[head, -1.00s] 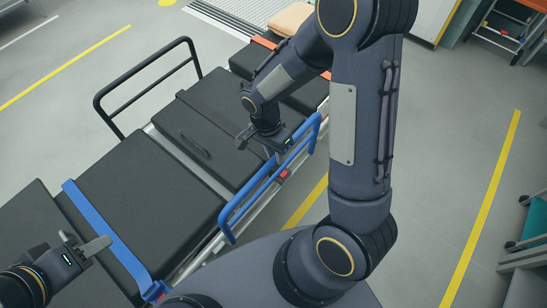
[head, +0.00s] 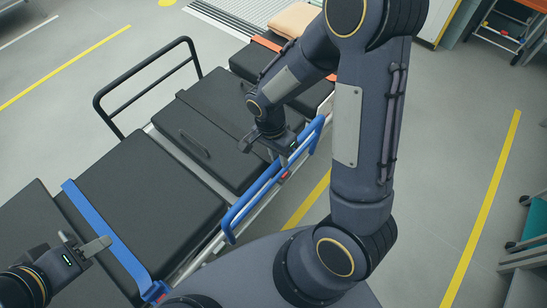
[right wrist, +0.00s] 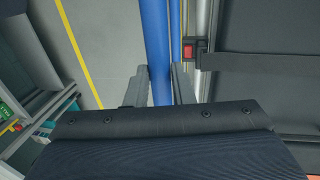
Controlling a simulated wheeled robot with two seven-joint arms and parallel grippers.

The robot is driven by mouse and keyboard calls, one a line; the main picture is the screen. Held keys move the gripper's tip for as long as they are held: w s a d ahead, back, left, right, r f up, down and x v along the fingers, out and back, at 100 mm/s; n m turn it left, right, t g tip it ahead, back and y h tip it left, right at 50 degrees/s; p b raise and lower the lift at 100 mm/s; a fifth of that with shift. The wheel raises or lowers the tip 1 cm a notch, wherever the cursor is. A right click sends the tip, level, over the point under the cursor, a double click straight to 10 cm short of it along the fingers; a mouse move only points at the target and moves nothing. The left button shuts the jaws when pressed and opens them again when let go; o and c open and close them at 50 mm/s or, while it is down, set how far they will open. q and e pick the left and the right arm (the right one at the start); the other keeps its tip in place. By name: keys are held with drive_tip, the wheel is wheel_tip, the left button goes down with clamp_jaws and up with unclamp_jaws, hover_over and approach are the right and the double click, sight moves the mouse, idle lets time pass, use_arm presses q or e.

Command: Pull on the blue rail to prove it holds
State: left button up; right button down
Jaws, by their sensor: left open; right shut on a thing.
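The blue rail (head: 255,190) runs along the near right side of the black-padded stretcher (head: 150,190) and stands up. My right gripper (head: 282,150) is shut on its upper bar near the far end in the head view. In the right wrist view the blue tube (right wrist: 155,35) passes between the two fingers (right wrist: 160,82); the palm hides its lower part. My left gripper (head: 84,243) is open and empty, over the stretcher by the blue strap (head: 105,230), apart from the rail.
A black rail (head: 145,75) stands on the stretcher's far side. A red catch (right wrist: 188,50) sits beside the blue rail. An orange strap (head: 266,43) crosses the far padding. Clear grey floor (head: 430,150) with yellow lines lies to the right; a teal-topped cart (head: 530,225) stands at the right edge.

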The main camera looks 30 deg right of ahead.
drive_tip(key=shift+s+d, duration=0.15)
drive_tip(key=shift+s, duration=0.15)
drive_tip(key=shift+w, duration=0.25)
idle(0.4)
drive_tip(key=shift+w+a, duration=0.25)
drive_tip(key=shift+w, duration=0.2)
drive_tip(key=c, duration=0.6)
unclamp_jaws()
drive_tip(key=shift+r, duration=0.1)
wheel_tip(320, 180, up, 9)
drive_tip(key=w+p, duration=0.1)
drive_tip(key=p, duration=0.5)
drive_tip(key=shift+w+a+f+p, duration=0.2)
drive_tip(key=shift+w+a+p, duration=0.1)
drive_tip(key=shift+w+a, duration=0.1)
